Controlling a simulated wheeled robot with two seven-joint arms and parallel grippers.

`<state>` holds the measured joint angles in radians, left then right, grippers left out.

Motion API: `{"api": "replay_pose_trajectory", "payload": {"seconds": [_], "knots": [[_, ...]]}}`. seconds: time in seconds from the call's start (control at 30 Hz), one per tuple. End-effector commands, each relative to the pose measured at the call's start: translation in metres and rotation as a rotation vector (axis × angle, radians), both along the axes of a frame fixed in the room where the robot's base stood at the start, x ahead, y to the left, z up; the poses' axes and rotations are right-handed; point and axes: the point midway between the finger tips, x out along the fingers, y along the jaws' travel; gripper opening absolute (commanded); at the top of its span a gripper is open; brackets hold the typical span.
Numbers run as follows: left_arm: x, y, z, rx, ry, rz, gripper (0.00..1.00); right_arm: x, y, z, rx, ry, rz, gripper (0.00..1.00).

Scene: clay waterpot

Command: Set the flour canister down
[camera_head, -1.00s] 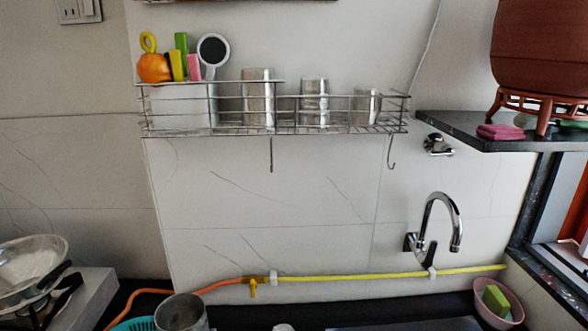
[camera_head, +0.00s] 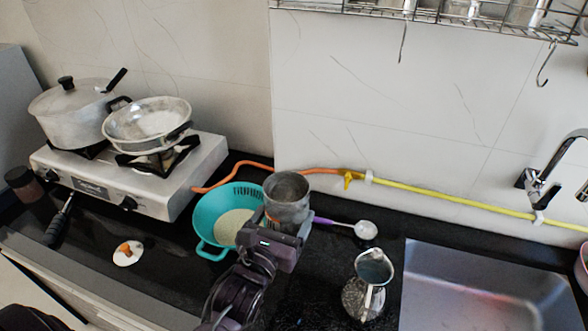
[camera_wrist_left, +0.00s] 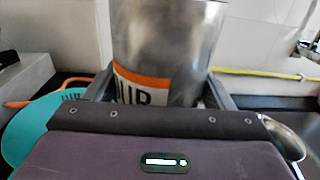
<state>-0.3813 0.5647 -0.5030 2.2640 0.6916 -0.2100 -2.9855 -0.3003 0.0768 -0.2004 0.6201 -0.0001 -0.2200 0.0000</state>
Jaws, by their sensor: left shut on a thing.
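The flour canister (camera_head: 287,190) is an open-topped grey metal cylinder. In the left wrist view the canister (camera_wrist_left: 168,45) shows a white label with an orange band and part of a word ending in "UR". My left gripper (camera_head: 284,218) is shut around the canister's lower part, and its fingers flank it in the wrist view. The canister is upright, just right of the teal colander. Its base is hidden by the gripper, so I cannot tell whether it touches the black counter (camera_head: 315,265). My right gripper is not in view.
The teal colander (camera_head: 207,215) stands close on the left. A purple-handled ladle (camera_head: 366,230) lies to the right, with a metal jug (camera_head: 366,296) in front of it. A sink (camera_head: 480,280) is at right; a gas stove (camera_head: 190,178) with pots is at left.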

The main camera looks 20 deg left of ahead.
Motion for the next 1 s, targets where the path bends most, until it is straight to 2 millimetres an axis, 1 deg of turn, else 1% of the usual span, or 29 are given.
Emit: {"api": "replay_pose_trajectory", "payload": {"seconds": [0.3, 0.37, 0.47, 0.57, 0.67, 0.8, 1.0], "knots": [[0.001, 0.0, 0.003, -0.001, -0.006, 0.001, 0.33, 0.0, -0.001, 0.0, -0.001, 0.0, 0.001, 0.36], [0.001, 0.0, 0.003, -0.001, -0.007, 0.0, 0.33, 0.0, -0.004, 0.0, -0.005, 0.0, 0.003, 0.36], [0.003, -0.002, 0.002, -0.001, -0.008, -0.011, 0.33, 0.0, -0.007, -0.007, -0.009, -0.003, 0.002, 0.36], [0.012, -0.011, 0.001, 0.0, -0.012, -0.051, 0.33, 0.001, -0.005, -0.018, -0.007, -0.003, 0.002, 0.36], [0.027, -0.026, 0.002, 0.004, -0.015, -0.122, 0.33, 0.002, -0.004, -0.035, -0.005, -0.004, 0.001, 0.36], [0.049, -0.051, 0.004, 0.007, -0.017, -0.246, 0.33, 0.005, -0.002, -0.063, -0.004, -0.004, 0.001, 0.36], [0.069, -0.082, 0.007, 0.007, -0.016, -0.404, 0.33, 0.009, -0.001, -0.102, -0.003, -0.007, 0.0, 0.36]]}}
